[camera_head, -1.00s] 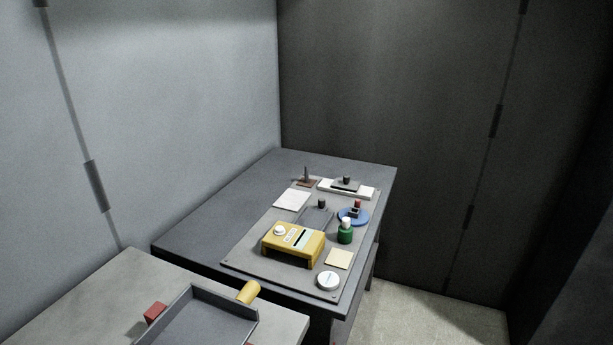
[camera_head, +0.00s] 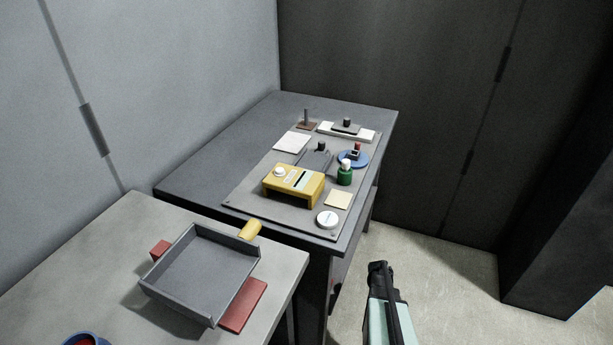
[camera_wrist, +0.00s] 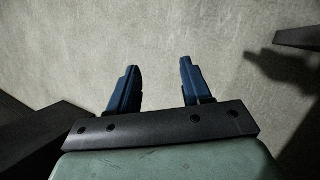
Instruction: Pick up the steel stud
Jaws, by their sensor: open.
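A thin grey upright post (camera_head: 306,117) stands on a small brown base at the back of the dark table; it looks like the steel stud, but it is small and I cannot be sure. Short dark knobs stand nearby, one on a grey block (camera_head: 346,126) and one on a grey plate (camera_head: 315,160). My gripper (camera_head: 378,267) is low at the right, over the floor and apart from the table. In the wrist view my gripper (camera_wrist: 158,76) has its two blue fingers spread with only bare floor between them. No stud shows in the wrist view.
The mat (camera_head: 250,203) on the dark table also holds a yellow box (camera_head: 294,183), a green bottle (camera_head: 345,174), a blue disc (camera_head: 353,158) and a white round piece (camera_head: 327,219). A grey tray (camera_head: 205,270) sits on the nearer table. A dark pillar (camera_head: 560,250) stands right.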

